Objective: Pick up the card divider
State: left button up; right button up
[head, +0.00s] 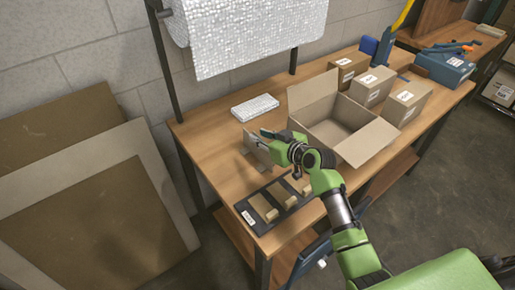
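My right gripper (273,141) reaches in over the workbench on a green and black arm, pointing left. A thin, flat grey-brown piece (255,149) stands on edge right at its fingertips; it may be the card divider. I cannot tell whether the fingers grip it or only lie beside it. A dark tray (247,217) with a white label lies below at the bench's front edge. It holds a few small tan card pieces (264,207). My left gripper is not in view.
An open cardboard box (333,123) stands right of the gripper. Several closed boxes (407,102) stand behind it. A bubble-wrap pad (255,107) lies at the back, under a large roll (255,35). Wooden bench top (205,125) is clear at left. Large boards (100,200) lean against the wall.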

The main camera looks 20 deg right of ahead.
jog(key=shift+x, duration=1.1)
jog(key=shift+c, duration=0.7)
grip_shut()
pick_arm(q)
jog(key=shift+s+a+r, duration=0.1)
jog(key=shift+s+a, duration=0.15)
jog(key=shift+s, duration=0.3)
